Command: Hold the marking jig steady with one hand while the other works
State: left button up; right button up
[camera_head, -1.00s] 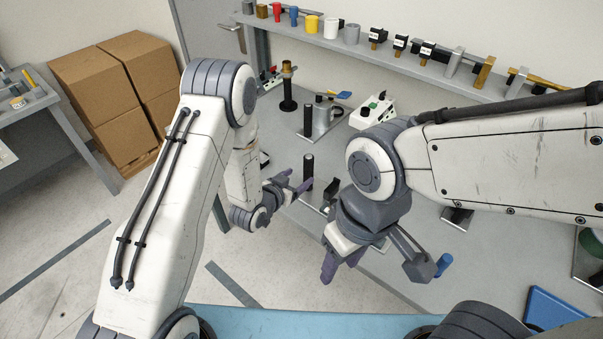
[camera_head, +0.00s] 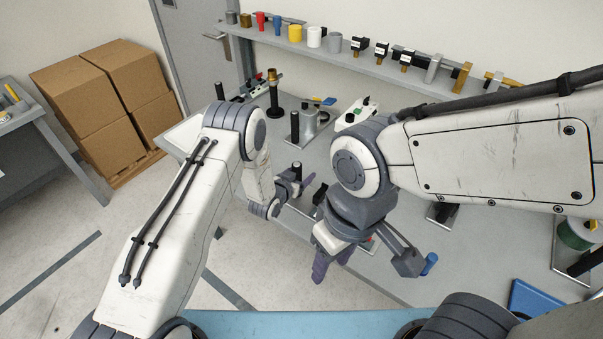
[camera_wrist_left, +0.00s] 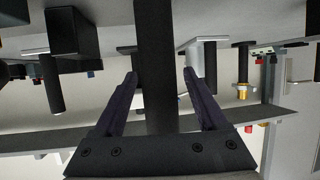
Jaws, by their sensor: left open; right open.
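My left gripper (camera_head: 298,180) is open beside a black upright post (camera_head: 297,167) near the table's front edge. In the left wrist view, the purple fingers of this gripper (camera_wrist_left: 160,78) stand apart on either side of a dark post (camera_wrist_left: 154,45), with visible gaps. A small black block (camera_head: 320,193) stands close by, partly hidden by my right wrist. I cannot tell for certain which of these parts belongs to the marking jig. My right gripper (camera_head: 333,271) is open, pointing down, with no object visible between its fingers, in front of the table edge.
The grey table (camera_head: 400,275) holds a black stand with a brass top (camera_head: 273,98), a white control box (camera_head: 356,112) and a blue tray (camera_head: 545,300). A shelf (camera_head: 385,72) behind carries several coloured cylinders and tools.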

pick_arm(q)
grip_shut()
dwell(1.3)
